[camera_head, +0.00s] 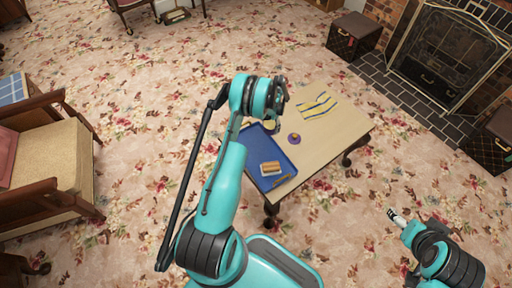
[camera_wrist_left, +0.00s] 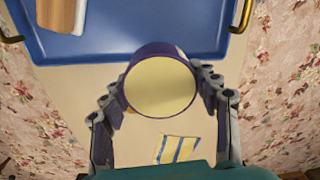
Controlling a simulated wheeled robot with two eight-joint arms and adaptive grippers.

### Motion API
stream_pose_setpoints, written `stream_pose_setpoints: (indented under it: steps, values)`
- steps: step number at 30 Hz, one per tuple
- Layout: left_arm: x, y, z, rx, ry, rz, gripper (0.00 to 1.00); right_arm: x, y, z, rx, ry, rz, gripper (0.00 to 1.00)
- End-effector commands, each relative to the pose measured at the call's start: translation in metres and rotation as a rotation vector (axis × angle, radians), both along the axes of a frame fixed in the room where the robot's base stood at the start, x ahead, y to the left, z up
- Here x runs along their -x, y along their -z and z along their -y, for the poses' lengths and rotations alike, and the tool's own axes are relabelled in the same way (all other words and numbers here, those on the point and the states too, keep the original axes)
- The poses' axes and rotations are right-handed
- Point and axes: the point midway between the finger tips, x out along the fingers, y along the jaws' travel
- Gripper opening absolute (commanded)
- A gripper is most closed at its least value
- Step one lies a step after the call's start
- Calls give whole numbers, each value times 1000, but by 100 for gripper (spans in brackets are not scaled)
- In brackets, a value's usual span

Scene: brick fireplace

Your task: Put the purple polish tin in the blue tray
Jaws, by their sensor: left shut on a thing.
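The purple polish tin (camera_wrist_left: 160,86) has a pale cream face and purple sides. My left gripper (camera_wrist_left: 162,92) is shut on it, with a finger on each side. In the head view the left gripper (camera_head: 268,120) is mostly hidden under its wrist, above the table near the tray's far end. The blue tray (camera_head: 266,146) lies on the table; its rim also shows at the top of the left wrist view (camera_wrist_left: 150,50). The tin appears apart from the tray. My right gripper (camera_head: 397,217) is low at the right, off the table, too small to read.
A wooden-backed block (camera_head: 271,169) lies in the tray. A small purple and orange object (camera_head: 294,138) sits on the table (camera_head: 325,140) beside the tray. A yellow and blue striped cloth (camera_head: 318,106) lies farther back. An armchair (camera_head: 50,160) stands left.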

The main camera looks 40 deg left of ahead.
Motion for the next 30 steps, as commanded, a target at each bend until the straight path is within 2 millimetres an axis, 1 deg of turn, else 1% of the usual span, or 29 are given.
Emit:
stream_pose_setpoints:
  steps: [1, 6, 9, 12, 17, 20, 24, 26, 30]
  values:
    - [10, 11, -9, 0, -4, 0, 25, 0, 8, 0, 0, 0, 0, 75]
    - [40, 36, -37, 0, -5, 0, 25, 0, 23, 0, 0, 0, 0, 75]
    - [54, 47, -49, 0, -4, 0, 25, 0, 30, 0, 0, 0, 0, 75]
    - [63, 53, -58, 0, -3, 0, 25, 0, 33, 0, 0, 0, 0, 75]
    - [68, 59, -62, 0, 0, 0, 25, 0, 36, 0, 0, 0, 0, 75]
    - [68, 71, -62, 0, 0, 0, 25, 0, 43, 0, 0, 0, 0, 75]
    - [67, 94, -62, 0, 0, 0, 25, 0, 55, 0, 0, 0, 0, 75]
    - [67, 97, -62, 0, 0, 0, 25, 0, 56, 0, 0, 0, 0, 75]
    - [67, 95, -62, 0, -1, 0, 25, 0, 54, 0, 0, 0, 0, 75]
